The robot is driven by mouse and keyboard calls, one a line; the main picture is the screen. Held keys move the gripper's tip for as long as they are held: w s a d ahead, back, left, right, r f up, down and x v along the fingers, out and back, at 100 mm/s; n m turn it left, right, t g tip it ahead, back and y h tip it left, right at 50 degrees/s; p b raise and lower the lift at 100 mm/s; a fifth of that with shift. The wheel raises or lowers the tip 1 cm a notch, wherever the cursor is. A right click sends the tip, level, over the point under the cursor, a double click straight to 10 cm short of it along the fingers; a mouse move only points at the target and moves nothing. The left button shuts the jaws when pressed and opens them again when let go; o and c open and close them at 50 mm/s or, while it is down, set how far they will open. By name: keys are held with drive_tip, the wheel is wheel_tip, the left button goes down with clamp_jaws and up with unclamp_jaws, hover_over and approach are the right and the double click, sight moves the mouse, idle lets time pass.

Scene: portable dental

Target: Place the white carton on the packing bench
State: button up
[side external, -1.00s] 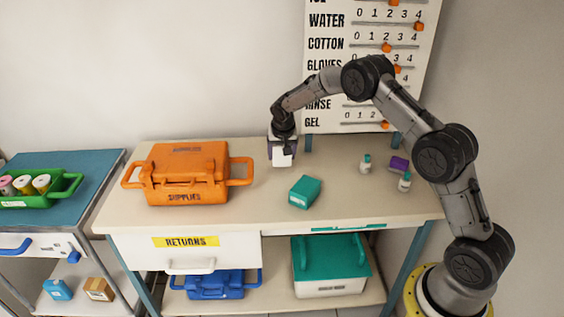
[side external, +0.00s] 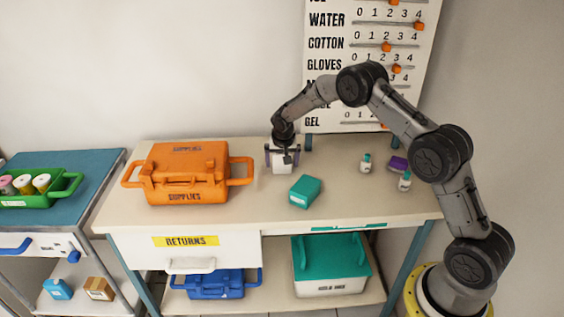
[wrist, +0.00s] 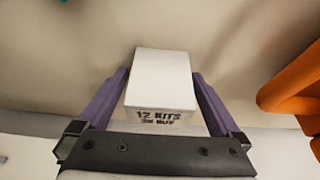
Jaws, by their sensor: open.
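The white carton (side external: 281,162) stands on the packing bench (side external: 335,210), right of the orange case, near the back. In the wrist view the carton (wrist: 163,85) shows dark print reading "12 KITS" on its near face. My gripper (side external: 282,157) is at the carton from above, its purple fingers on either side of it. In the wrist view my gripper (wrist: 163,95) is open, with a narrow gap between each finger and the carton. The carton's base is hard to see in the wrist view.
An orange supplies case (side external: 186,175) stands left of the carton; its handle reaches toward my gripper. A teal box (side external: 305,191) lies to the front right. Small bottles (side external: 366,163) and a purple box (side external: 398,164) are at the right. The bench's front middle is clear.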

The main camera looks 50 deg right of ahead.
drive_tip(key=s+a+r+n, duration=0.1)
drive_tip(key=s+a+r, duration=0.15)
drive_tip(key=r, duration=0.45)
drive_tip(key=s+a+r, duration=0.2)
drive_tip(key=s+r, duration=0.2)
drive_tip(key=r, duration=0.2)
drive_tip(key=s+a+r+n, duration=0.1)
drive_tip(key=s+a+r, duration=0.15)
drive_tip(key=r, duration=0.45)
drive_tip(key=s+a+r+n+t+y, duration=0.1)
drive_tip(key=s+a+r, duration=0.15)
drive_tip(key=s, duration=0.35)
drive_tip(key=s+a+r+n, duration=0.1)
drive_tip(key=s+r, duration=0.3)
drive_tip(key=s, duration=0.2)
drive_tip(key=s+a+n+y, duration=0.1)
drive_tip(key=s+a+n, duration=0.1)
drive_tip(key=s, duration=0.8)
drive_tip(key=s+a+f+n+t+y, duration=0.1)
drive_tip(key=s+a+n, duration=0.2)
drive_tip(key=s, duration=0.8)
drive_tip(key=shift+s+a+f, duration=0.15)
drive_tip(key=shift+a+f, duration=0.1)
drive_tip(key=shift+a, duration=0.15)
